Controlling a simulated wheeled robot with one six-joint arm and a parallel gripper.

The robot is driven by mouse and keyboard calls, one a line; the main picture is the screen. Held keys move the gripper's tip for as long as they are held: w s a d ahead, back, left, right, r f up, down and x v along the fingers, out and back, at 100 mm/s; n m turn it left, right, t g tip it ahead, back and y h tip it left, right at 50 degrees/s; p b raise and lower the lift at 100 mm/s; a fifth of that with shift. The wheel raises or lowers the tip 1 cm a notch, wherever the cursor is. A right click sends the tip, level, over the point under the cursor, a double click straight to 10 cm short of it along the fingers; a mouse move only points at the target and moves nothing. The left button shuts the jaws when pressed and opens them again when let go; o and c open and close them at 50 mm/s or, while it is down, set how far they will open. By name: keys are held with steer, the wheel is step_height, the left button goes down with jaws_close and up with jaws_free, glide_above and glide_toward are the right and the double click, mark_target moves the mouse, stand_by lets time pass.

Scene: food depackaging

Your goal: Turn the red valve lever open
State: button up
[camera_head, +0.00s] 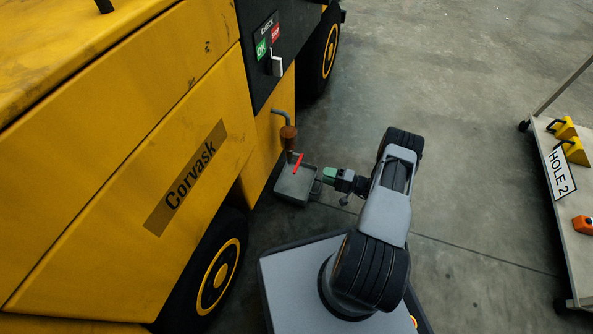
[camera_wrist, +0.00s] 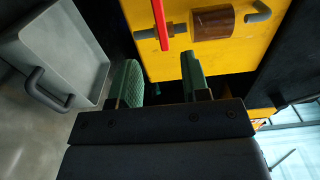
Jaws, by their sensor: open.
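The red valve lever (camera_head: 298,163) sits on a pipe at the side of the yellow machine, above a grey tray. In the wrist view the red lever (camera_wrist: 158,15) comes down from the top edge and ends just beyond the gap between my fingertips. My gripper (camera_head: 325,175) is just right of the lever in the head view. In the wrist view my gripper (camera_wrist: 160,68) is open, with green pads and nothing between them. I cannot tell whether a finger touches the lever. A brown cylinder (camera_head: 288,134) with a grey bent pipe is beside the lever.
The grey tray (camera_head: 284,193) with a handle is below the valve; the tray wall (camera_wrist: 85,45) is at left in the wrist view. The yellow machine (camera_head: 120,190) fills the left side. A cart (camera_head: 560,215) with yellow blocks stands far right. Floor between is clear.

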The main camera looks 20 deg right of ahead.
mark_target(297, 165)
steer(key=b+x, duration=0.3)
steer(key=x, duration=1)
jaws_close()
